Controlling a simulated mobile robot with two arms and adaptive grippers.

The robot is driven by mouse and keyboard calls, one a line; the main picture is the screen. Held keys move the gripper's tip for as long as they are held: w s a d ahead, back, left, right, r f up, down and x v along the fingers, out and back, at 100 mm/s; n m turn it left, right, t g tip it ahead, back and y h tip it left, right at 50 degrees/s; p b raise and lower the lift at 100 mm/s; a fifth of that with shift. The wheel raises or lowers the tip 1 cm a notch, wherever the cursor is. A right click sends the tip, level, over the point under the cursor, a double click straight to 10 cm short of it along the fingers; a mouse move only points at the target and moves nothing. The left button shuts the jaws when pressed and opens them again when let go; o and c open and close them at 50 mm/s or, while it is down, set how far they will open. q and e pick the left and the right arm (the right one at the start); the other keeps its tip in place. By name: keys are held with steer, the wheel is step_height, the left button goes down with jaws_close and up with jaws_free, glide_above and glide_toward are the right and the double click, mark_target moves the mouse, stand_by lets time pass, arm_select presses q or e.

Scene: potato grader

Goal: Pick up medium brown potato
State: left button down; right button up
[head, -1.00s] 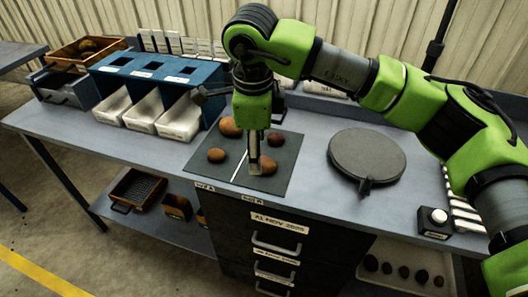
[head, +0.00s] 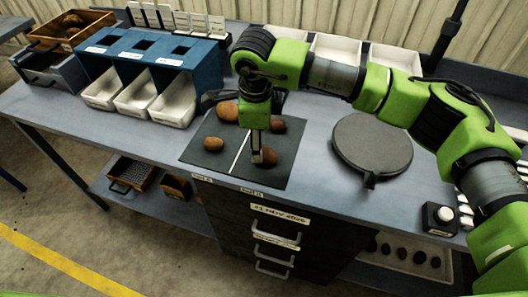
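Several brown potatoes lie on a dark mat (head: 207,168) divided by a white line. The largest, orange-brown potato (head: 228,111) is at the back left, and a smaller one (head: 213,144) is at the front left. A darker potato (head: 278,126) is at the back right, and a brown one (head: 269,157) is at the front right. My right gripper (head: 256,156) points down at the front-right potato and partly covers it. Its fingers look close together, but whether they grip the potato cannot be told. My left gripper is not in view.
A round dark plate (head: 372,144) stands right of the mat, with a button box (head: 438,217) farther right. A blue rack (head: 205,66) with white bins (head: 174,105) stands left. White trays (head: 336,45) stand behind my arm.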

mark_target(265, 156)
steer(key=f, duration=0.1)
steer(key=f+p, duration=0.2)
steer(key=f, duration=0.1)
steer(key=shift+s+d, duration=0.2)
steer(key=shift+d, duration=0.15)
steer(key=shift+f, duration=0.4)
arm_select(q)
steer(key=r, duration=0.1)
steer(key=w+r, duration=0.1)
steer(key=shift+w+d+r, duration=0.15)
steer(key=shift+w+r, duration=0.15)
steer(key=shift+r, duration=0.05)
arm_select(e)
steer(key=shift+w+f, duration=0.15)
steer(key=shift+f, duration=0.05)
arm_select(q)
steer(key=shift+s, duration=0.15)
arm_select(e)
steer(key=c, duration=1.2)
